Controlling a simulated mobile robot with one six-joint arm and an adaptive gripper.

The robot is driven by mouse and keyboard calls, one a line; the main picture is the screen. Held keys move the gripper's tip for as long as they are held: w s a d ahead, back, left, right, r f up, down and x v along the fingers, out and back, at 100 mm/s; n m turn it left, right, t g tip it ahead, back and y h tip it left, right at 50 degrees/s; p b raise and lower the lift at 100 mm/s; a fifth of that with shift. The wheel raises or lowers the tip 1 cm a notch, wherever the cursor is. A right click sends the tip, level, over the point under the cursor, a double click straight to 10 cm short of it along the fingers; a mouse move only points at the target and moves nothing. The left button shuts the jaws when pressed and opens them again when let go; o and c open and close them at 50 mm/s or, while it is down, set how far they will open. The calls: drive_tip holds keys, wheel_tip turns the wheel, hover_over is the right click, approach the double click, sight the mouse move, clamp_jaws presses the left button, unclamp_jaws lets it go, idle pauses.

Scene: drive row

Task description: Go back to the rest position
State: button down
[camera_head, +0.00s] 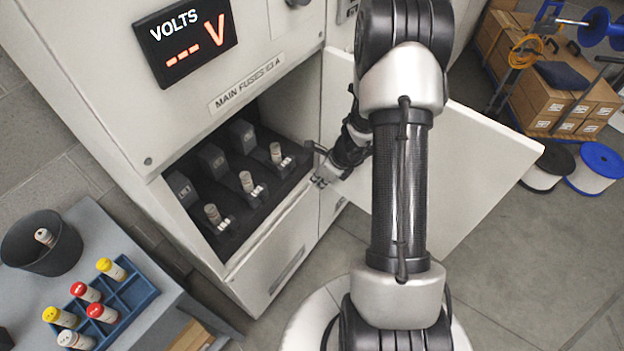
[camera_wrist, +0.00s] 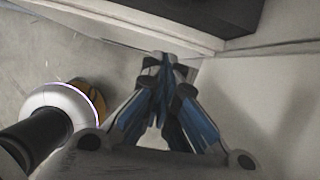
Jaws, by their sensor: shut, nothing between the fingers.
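My gripper (camera_head: 321,180) is at the right front edge of the open fuse compartment, in front of the open white door (camera_head: 470,170). Its fingers come together and hold nothing, as the wrist view (camera_wrist: 167,62) shows. My arm crosses the middle of the head view and hides part of the door. The fuse compartment (camera_head: 262,228) holds three holders in a row, with a pale fuse at each: the left fuse (camera_head: 212,213), the middle fuse (camera_head: 246,181) and the right fuse (camera_head: 276,152). In the wrist view a dark cabinet opening (camera_wrist: 215,12) lies above the fingers.
A grey table (camera_head: 90,225) at the lower left bears a black bin (camera_head: 40,262) with a fuse in it and a blue rack (camera_head: 135,298) with several fuses. The display (camera_head: 185,38) shows dashes. Boxes (camera_head: 545,95) and cable spools (camera_head: 592,172) stand at the right. Floor between is clear.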

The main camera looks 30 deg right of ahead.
drive_tip(key=p+v, duration=0.3)
drive_tip(key=v, duration=0.6)
drive_tip(key=shift+w+r+p, duration=0.3)
drive_tip(key=s+a+r+n, duration=0.2)
drive_tip(key=a+r+n, duration=1.15)
drive_tip(key=r, duration=0.45)
drive_tip(key=s+a+r+n+h, duration=0.1)
drive_tip(key=s+a+r+n, duration=0.1)
drive_tip(key=s+r+n, duration=0.3)
drive_tip(key=s+a+r+n+h, duration=0.1)
drive_tip(key=s+a+r+n, duration=0.2)
drive_tip(key=s+n, duration=0.9)
drive_tip(key=shift+a+r, duration=0.3)
drive_tip(key=shift+r, duration=1)
drive_tip(key=shift+s, duration=0.1)
